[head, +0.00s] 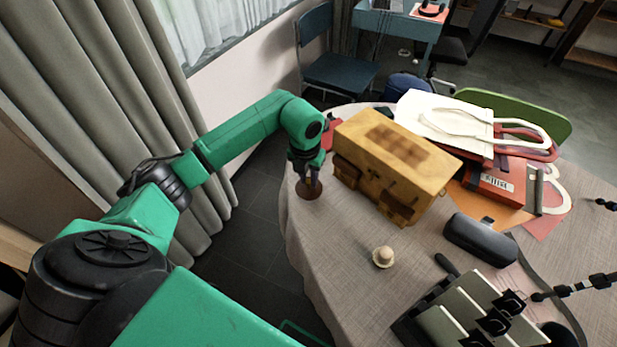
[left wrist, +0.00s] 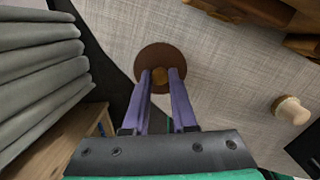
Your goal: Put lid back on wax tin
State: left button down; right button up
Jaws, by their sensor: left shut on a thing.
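A round dark brown disc with a golden knob, which looks like the wax tin's lid (left wrist: 148,57), is at the left edge of the cloth-covered table. In the head view the same brown lid (head: 309,194) sits low beneath my left gripper (head: 311,184). In the left wrist view my left gripper (left wrist: 161,75) is shut on the knob at its centre. I cannot tell whether the lid rests on something or hangs just above it. No separate tin body shows; anything directly beneath the disc is hidden. My right gripper is not in view.
A yellow-brown box (head: 420,165) stands right of the gripper. A small cream knobbed piece (head: 384,258) stands nearer the front, with bare cloth around it. A dark case (head: 480,240), a black rack (head: 470,315) and a white bag (head: 440,115) crowd the table's right side.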

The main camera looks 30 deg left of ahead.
pick_arm(q)
jog(key=shift+f, duration=0.15)
dwell(0.8)
jog(key=shift+c, duration=0.8)
grip_release()
jog(key=shift+r+p, duration=2.45)
jog(key=shift+r, duration=1.1)
grip_shut()
jog(key=shift+f, duration=0.2)
jog(key=shift+f+b, duration=2.3)
jog(key=shift+f, duration=0.35)
